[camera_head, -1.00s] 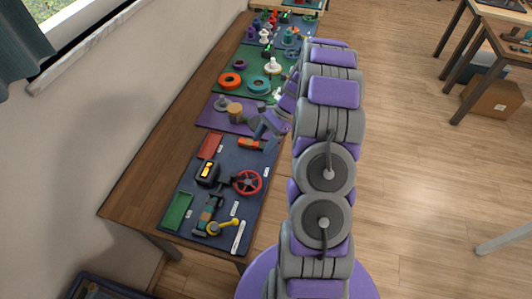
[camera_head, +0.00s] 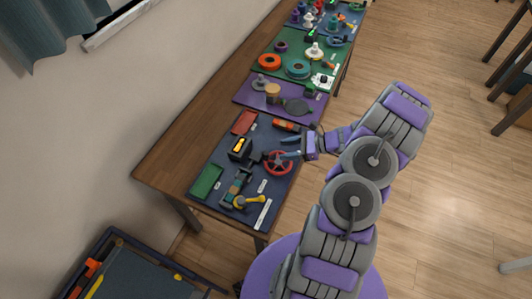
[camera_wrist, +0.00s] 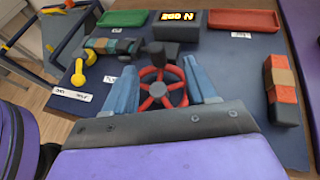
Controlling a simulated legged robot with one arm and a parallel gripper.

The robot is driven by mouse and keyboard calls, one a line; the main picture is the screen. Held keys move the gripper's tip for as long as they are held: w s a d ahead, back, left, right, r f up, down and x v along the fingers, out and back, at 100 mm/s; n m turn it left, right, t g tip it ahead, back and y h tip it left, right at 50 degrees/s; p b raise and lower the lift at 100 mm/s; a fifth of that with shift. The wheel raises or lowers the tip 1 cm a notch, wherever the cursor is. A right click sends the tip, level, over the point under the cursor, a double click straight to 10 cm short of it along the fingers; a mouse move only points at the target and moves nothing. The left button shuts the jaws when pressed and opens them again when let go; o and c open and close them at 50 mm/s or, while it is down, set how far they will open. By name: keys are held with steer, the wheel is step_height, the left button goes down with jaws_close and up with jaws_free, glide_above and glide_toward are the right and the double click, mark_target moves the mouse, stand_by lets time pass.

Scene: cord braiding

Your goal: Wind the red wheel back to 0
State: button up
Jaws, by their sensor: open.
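In the wrist view the wheel (camera_wrist: 160,90) appears between the two spread fingers (camera_wrist: 161,80), beyond the palm. I cannot tell whether a finger touches the rim. A black display box (camera_head: 240,149) sits beside the wheel. In the wrist view the display (camera_wrist: 180,18) has lit yellow characters that I cannot read surely.
A green tray (camera_head: 207,182), a red tray (camera_head: 244,122) and an orange-and-dark block (camera_wrist: 281,90) lie around the wheel. A yellow-handled part (camera_head: 248,202) is at the near end. A purple mat (camera_head: 262,102) lies farther back. The table's left strip is bare.

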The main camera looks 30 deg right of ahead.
mark_target(265, 154)
steer(key=x, duration=0.5)
steer(key=s+a+b+x, duration=0.1)
steer(key=x, duration=0.1)
steer(key=shift+w+a+r, duration=0.2)
steer(key=shift+w+a, duration=0.1)
steer(key=shift+w+f, duration=0.7)
steer(key=shift+w, duration=0.15)
steer(key=shift+a+r, duration=0.1)
steer(key=shift+a, duration=0.95)
steer(key=c, duration=0.3)
steer(key=shift+d, duration=0.7)
steer(key=c, duration=0.5)
steer(key=shift+c, duration=0.6)
steer(key=o, duration=0.4)
steer(key=shift+a, duration=0.35)
steer(key=c, duration=0.3)
jaws_close()
